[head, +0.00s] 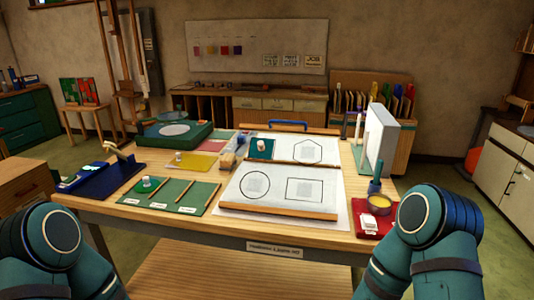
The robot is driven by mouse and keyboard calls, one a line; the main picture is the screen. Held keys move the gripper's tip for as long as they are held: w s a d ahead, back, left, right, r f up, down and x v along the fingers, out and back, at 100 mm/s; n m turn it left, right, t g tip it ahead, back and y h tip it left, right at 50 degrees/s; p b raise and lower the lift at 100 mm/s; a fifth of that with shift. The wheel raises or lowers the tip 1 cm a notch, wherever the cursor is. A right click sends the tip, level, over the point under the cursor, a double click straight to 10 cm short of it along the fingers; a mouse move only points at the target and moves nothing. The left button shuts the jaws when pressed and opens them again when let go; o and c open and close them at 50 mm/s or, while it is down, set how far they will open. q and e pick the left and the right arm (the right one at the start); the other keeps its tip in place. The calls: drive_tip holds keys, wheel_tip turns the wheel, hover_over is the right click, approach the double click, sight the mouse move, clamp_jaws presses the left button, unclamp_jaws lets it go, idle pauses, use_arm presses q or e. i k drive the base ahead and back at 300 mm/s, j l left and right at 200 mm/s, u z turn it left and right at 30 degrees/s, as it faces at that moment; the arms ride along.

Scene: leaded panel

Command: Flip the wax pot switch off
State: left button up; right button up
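The wax pot (410,208), a round vessel with yellow wax on top, stands at the right front corner of the table. Neither gripper shows in the head view.
The wooden table (190,225) carries a white sheet with drawn shapes (280,188), a green mat with strips (170,196), and a blue tray (100,172) at left. A teal bottle-like tool (375,186) and an upright white panel (380,140) stand near the pot.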

sight(369, 221)
drive_tip(key=i+l+z, duration=0.1)
drive_tip(key=z, duration=0.95)
